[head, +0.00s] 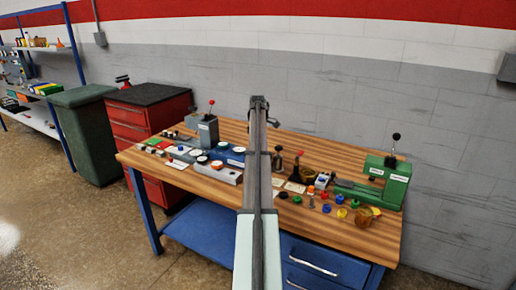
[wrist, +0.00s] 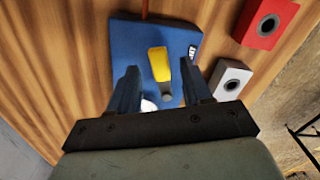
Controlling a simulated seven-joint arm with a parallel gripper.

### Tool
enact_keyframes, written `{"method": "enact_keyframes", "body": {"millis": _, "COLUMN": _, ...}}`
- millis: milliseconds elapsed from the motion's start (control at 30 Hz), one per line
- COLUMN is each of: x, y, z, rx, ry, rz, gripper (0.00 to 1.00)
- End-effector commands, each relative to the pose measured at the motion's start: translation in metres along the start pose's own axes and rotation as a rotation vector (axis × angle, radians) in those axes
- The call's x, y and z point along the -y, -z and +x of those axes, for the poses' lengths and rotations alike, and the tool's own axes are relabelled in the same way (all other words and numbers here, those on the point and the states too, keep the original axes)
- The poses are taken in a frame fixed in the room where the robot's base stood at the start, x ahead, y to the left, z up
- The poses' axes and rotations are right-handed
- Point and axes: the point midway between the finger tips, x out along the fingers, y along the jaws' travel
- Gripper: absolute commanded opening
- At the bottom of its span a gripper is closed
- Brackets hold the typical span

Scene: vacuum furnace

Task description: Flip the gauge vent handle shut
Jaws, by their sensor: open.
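In the wrist view, a yellow handle (wrist: 159,64) stands on a blue block (wrist: 124,42), with a grey round pivot at its near end. A small label with dark letters, too blurred to read fully, is on the block's right edge. My gripper (wrist: 160,76) is open, with one finger on each side of the handle and a visible gap to it on both sides. Whether the fingertips touch the block cannot be told. In the head view, my arm crosses the middle of the picture and the gripper cannot be made out.
A red block (wrist: 265,20) and a white block (wrist: 230,80), each with a dark round hole, sit right of the blue block. The wooden bench (head: 205,172) also holds a green press (head: 385,182), several coloured knobs and a grey lever box (head: 205,130). A red cabinet (head: 135,112) stands left.

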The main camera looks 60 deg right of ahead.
Motion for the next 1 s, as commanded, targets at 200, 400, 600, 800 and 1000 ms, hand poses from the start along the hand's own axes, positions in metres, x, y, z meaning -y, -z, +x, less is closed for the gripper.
{"method": "enact_keyframes", "body": {"millis": 200, "x": 0.0003, "y": 0.0, "z": 0.0089, "rx": 0.0, "ry": 0.0, "rz": 0.0, "gripper": 0.49}}
{"method": "enact_keyframes", "body": {"millis": 400, "x": 0.0002, "y": 0.0, "z": 0.0092, "rx": 0.0, "ry": 0.0, "rz": 0.0, "gripper": 0.49}}
{"method": "enact_keyframes", "body": {"millis": 600, "x": 0.0001, "y": 0.0, "z": 0.009, "rx": 0.0, "ry": 0.0, "rz": 0.0, "gripper": 0.35}}
{"method": "enact_keyframes", "body": {"millis": 800, "x": 0.0001, "y": 0.0, "z": 0.0089, "rx": 0.0, "ry": 0.0, "rz": 0.0, "gripper": 0.15}}
{"method": "enact_keyframes", "body": {"millis": 1000, "x": 0.0001, "y": 0.0, "z": 0.0089, "rx": 0.0, "ry": 0.0, "rz": 0.0, "gripper": 0.0}}
